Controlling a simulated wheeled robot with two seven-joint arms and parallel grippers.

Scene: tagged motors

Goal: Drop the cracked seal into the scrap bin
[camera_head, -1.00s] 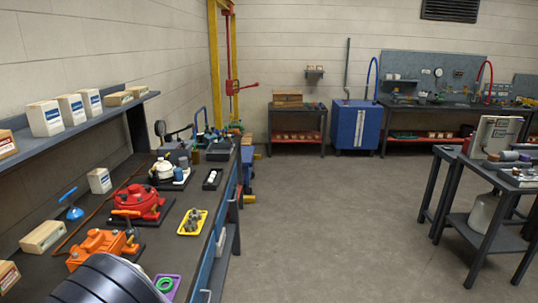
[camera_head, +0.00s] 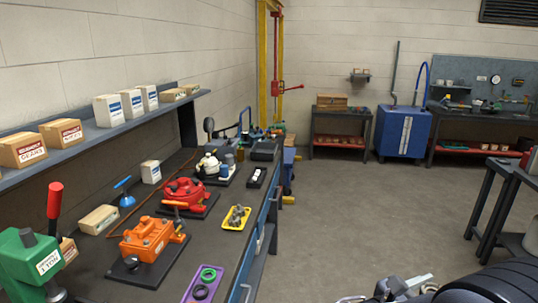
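A purple tray (camera_head: 188,299) lies on the workbench at the bottom of the head view. It holds a green ring (camera_head: 208,274) and a dark purple ring (camera_head: 200,292). I cannot tell at this size whether either ring is cracked. No scrap bin can be made out. My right gripper (camera_head: 392,288) shows partly at the bottom edge, beside my dark ribbed arm, over the floor right of the bench and apart from the tray. Its fingers are cut off, so its opening cannot be told. My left gripper is out of view.
On the bench stand a green press with a red handle (camera_head: 32,262), an orange motor (camera_head: 150,238), a red motor (camera_head: 187,192) and a yellow tray of metal parts (camera_head: 236,217). Boxes line the shelf (camera_head: 112,126). A dark cart (camera_head: 497,205) stands right. The floor (camera_head: 370,220) between is clear.

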